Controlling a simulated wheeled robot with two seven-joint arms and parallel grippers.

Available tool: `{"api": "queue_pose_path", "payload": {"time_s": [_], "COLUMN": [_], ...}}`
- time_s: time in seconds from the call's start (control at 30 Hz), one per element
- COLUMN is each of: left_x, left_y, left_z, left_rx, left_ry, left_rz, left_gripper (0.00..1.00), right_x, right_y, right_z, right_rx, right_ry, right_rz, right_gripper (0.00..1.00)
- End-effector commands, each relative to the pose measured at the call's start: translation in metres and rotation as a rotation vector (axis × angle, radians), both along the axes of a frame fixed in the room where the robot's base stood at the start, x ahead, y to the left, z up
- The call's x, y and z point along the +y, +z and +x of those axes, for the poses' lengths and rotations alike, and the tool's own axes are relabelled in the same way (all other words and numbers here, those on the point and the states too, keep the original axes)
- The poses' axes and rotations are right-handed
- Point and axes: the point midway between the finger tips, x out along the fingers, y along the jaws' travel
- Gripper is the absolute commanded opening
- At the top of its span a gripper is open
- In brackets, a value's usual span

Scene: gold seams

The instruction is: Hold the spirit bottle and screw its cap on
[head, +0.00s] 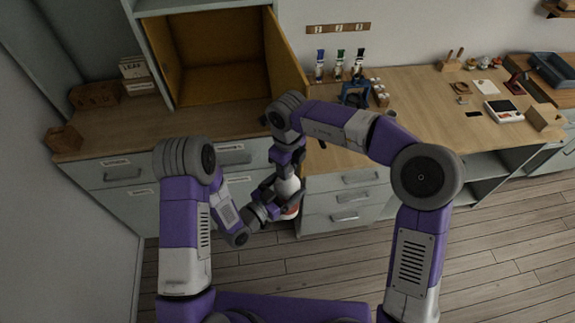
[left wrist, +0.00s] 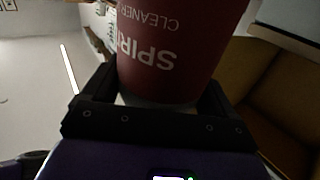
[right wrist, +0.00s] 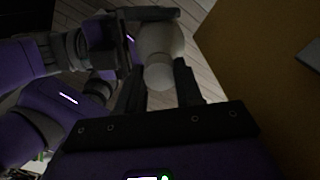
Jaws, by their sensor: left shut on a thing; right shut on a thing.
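The spirit bottle (head: 289,188) is white with a red label, held in front of the drawers in the head view. In the left wrist view its dark red label (left wrist: 165,45) reads upside down, between the fingers. My left gripper (head: 274,208) is shut around the bottle's body. My right gripper (head: 288,172) is above the bottle, pointing down. In the right wrist view its fingers (right wrist: 158,88) are shut on the pale round cap (right wrist: 158,77), in line with the white bottle shoulder (right wrist: 158,40). I cannot tell whether the cap is seated on the neck.
An open wooden cabinet (head: 222,85) stands on the counter behind, its door (head: 286,55) swung out close to my right arm. Several small bottles (head: 339,65) and a blue stand (head: 354,92) are on the counter to the right. Drawers (head: 345,197) lie just behind the bottle.

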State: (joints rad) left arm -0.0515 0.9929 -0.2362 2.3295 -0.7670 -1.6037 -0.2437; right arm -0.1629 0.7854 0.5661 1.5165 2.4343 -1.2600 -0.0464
Motion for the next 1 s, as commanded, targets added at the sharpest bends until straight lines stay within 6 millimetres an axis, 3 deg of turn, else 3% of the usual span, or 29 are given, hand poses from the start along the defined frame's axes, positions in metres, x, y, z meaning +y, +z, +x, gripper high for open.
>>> {"api": "queue_pose_path", "payload": {"time_s": [0.2,0.33,0.5,0.77,0.8,0.93,1.0], "left_x": [-0.0018,-0.0019,-0.002,-0.0021,-0.0021,-0.0017,-0.0015], "left_y": [0.0022,0.0022,0.0021,0.0021,0.0021,0.0021,0.0021], "left_z": [-0.0003,-0.0004,-0.0005,-0.0007,-0.0007,-0.0004,-0.0002], "left_rx": [-0.006,-0.006,-0.006,-0.006,-0.006,-0.006,-0.006], "left_ry": [-0.005,-0.005,-0.006,-0.006,-0.006,-0.005,-0.004], "left_rz": [-0.004,-0.004,-0.004,-0.004,-0.004,-0.004,-0.004], "left_gripper": [0.02,0.02,0.02,0.02,0.02,0.02,0.02], "right_x": [0.0012,0.0011,0.0007,0.0007,0.0007,0.0005,0.0005], "right_y": [0.001,0.0009,0.0006,0.0007,0.0007,0.0005,0.0004], "right_z": [0.0006,0.0008,0.001,0.0014,0.0014,0.001,0.0009], "right_rx": [-0.004,-0.004,-0.003,-0.003,-0.004,-0.002,-0.002], "right_ry": [-0.425,-0.598,-0.685,-0.685,-0.685,-0.684,-0.683], "right_rz": [0.003,0.002,0.002,0.003,0.003,0.002,0.001], "right_gripper": [0.0,0.0,0.0,0.0,0.42,0.61,0.61]}}
